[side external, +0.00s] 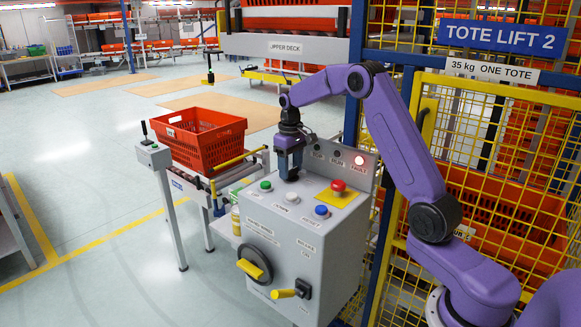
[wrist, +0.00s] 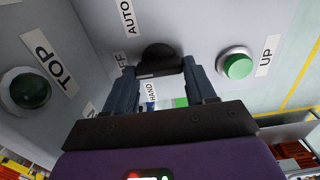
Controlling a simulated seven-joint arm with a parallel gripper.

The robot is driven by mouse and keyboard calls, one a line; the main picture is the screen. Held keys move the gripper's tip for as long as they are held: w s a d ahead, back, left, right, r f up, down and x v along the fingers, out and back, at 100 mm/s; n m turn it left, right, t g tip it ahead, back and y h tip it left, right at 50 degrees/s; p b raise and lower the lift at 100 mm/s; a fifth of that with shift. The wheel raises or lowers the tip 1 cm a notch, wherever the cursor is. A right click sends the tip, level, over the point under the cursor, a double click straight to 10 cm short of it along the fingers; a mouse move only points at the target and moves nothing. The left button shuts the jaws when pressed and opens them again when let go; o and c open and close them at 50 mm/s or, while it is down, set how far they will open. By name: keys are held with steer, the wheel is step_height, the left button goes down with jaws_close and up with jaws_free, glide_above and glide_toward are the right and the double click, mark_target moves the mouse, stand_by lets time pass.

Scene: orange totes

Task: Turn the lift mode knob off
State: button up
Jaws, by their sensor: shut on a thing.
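The lift mode knob (wrist: 158,56) is black and sits on the grey control box, between the AUTO, partly covered OFF and HAND labels in the wrist view. My gripper (wrist: 160,72) has its two fingers on either side of the knob and is shut on it. In the side external view my gripper (side external: 289,174) points down at the top panel of the control box (side external: 278,236) and hides the knob. I cannot clearly tell which label the knob points to.
A red mushroom button (side external: 338,187) and a blue button (side external: 321,211) are on the same panel. An orange tote (side external: 200,143) rests on the conveyor behind.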

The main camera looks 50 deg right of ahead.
mark_target(291, 169)
steer(key=o, duration=1)
steer(key=shift+o, duration=0.2)
steer(key=shift+r, duration=0.1)
step_height(291, 169, up, 17)
steer(key=shift+r, duration=0.15)
